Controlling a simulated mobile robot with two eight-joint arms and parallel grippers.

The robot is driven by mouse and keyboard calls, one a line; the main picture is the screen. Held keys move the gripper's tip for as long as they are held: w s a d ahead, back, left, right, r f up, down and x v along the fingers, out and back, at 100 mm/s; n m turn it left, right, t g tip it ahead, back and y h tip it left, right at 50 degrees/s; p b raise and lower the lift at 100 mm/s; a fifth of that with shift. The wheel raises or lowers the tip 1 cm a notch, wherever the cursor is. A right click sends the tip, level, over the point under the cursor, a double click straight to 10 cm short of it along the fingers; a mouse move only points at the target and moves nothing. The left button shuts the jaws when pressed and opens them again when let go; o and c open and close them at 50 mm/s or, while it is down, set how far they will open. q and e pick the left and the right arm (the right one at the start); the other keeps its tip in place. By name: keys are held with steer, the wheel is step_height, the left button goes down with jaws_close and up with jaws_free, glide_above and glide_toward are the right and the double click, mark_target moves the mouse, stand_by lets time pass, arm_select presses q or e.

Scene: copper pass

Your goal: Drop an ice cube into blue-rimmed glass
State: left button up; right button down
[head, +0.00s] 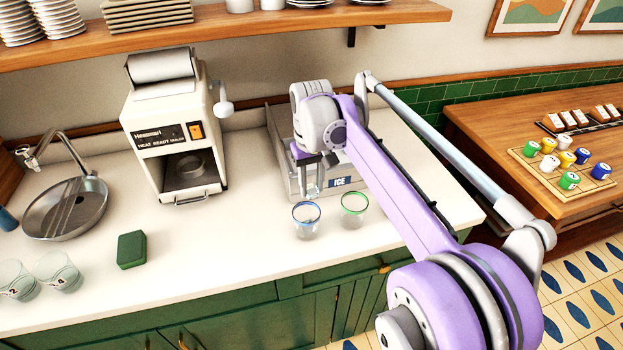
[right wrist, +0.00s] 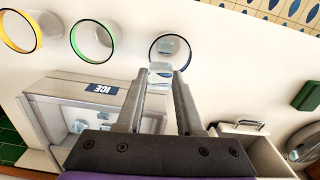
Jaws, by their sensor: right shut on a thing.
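The blue-rimmed glass (head: 306,221) stands on the white counter in front of the ice bin; it also shows in the right wrist view (right wrist: 153,49). My right gripper (head: 313,194) is just behind and above this glass, fingers pointing down. In the right wrist view, my right gripper (right wrist: 160,76) is shut on a clear ice cube (right wrist: 160,71) at its fingertips. The cube overlaps the near side of the blue rim in that view. A pale patch shows inside the glass; I cannot tell what it is. My left gripper is not in view.
A green-rimmed glass (head: 354,211) stands close to the right of the blue-rimmed one. A yellow-rimmed glass (right wrist: 20,32) stands farther along. The ice bin (right wrist: 62,88) holds several cubes. A green sponge (head: 131,250) and a white machine (head: 165,140) are to the left.

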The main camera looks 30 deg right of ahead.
mark_target(311, 187)
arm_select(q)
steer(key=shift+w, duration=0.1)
arm_select(e)
steer(key=shift+w, duration=0.15)
steer(key=shift+c, duration=2.3)
jaws_free()
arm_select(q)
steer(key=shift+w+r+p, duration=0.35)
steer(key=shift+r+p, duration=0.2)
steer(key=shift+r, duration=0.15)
arm_select(e)
step_height(311, 187, up, 11)
steer(key=shift+f, duration=0.15)
steer(key=s+a+f+n+t, duration=0.1)
steer(key=s+a+f+t, duration=0.2)
steer(key=s+f, duration=0.6)
steer(key=s+a+f+t, duration=0.2)
steer(key=s+a+f, duration=0.5)
steer(key=s+f, duration=0.3)
step_height(311, 187, down, 3)
steer(key=shift+a+r+n+t, duration=0.1)
steer(key=shift+a+n+t, duration=0.1)
steer(key=shift+n+t, duration=0.2)
